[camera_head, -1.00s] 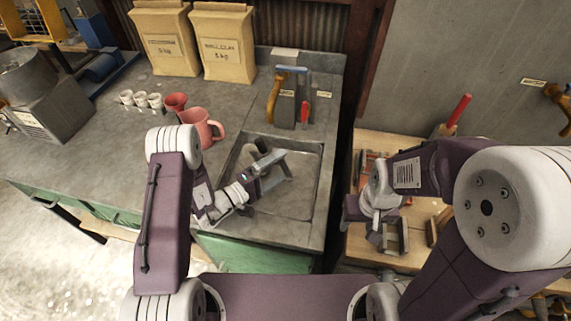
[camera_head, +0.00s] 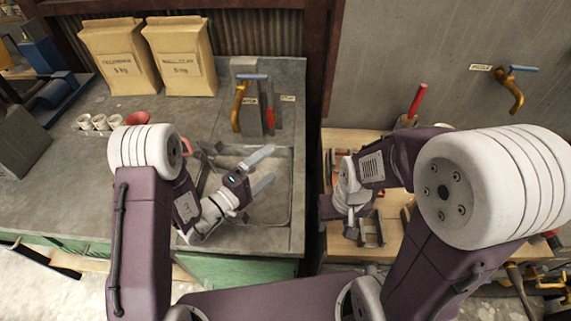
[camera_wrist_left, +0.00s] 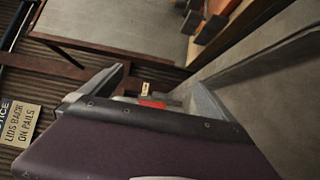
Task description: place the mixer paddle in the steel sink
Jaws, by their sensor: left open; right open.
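The steel sink (camera_head: 298,205) is set into the grey counter in the middle of the head view. My left gripper (camera_head: 267,166) is over the basin with its two fingers spread and nothing between them. It is also open in the left wrist view (camera_wrist_left: 160,92). A dark grey metal piece (camera_head: 207,150) shows by the sink's left edge, partly hidden by my left arm. I cannot tell whether it is the mixer paddle. No other paddle can be made out. My right gripper (camera_head: 368,233) is open and empty over the wooden bench.
A brass tap (camera_head: 239,106) and a red-handled item (camera_head: 270,121) stand behind the sink. Paper sacks (camera_head: 182,58) and small white cups (camera_head: 100,122) are to the left. The wooden bench (camera_head: 337,148) with tools is to the right, across a gap.

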